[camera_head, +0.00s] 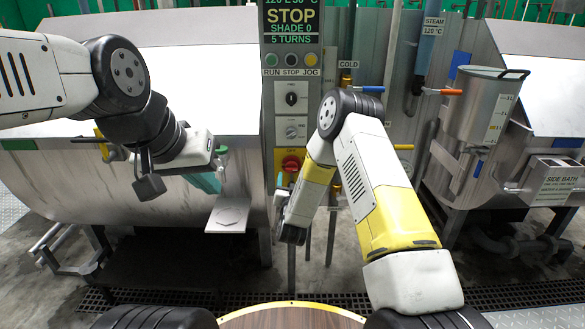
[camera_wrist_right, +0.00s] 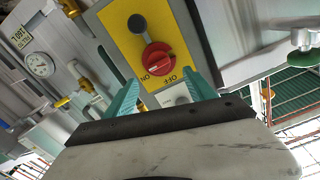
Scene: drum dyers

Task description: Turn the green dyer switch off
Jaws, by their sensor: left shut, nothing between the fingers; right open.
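A red rotary switch (camera_head: 291,163) sits on a yellow plate (camera_head: 283,154) low on the grey control column. In the right wrist view the red knob (camera_wrist_right: 157,62) shows close up, with ON and OFF printed beside it. I cannot tell which mark it points to. My right gripper (camera_wrist_right: 163,92) is open and empty. Its teal fingers appear on either side of the knob's lower side in that view, apart from it. My left gripper (camera_head: 205,181) is shut and empty, in front of the steel drum to the left.
The column carries a STOP display (camera_head: 291,17) and, below it, a black selector knob (camera_head: 291,99). Pipes with orange (camera_head: 452,92) and blue (camera_head: 368,89) handles stand to its right. A steel bucket (camera_head: 480,105) is farther right. A small steel ledge (camera_head: 228,214) projects under my left gripper.

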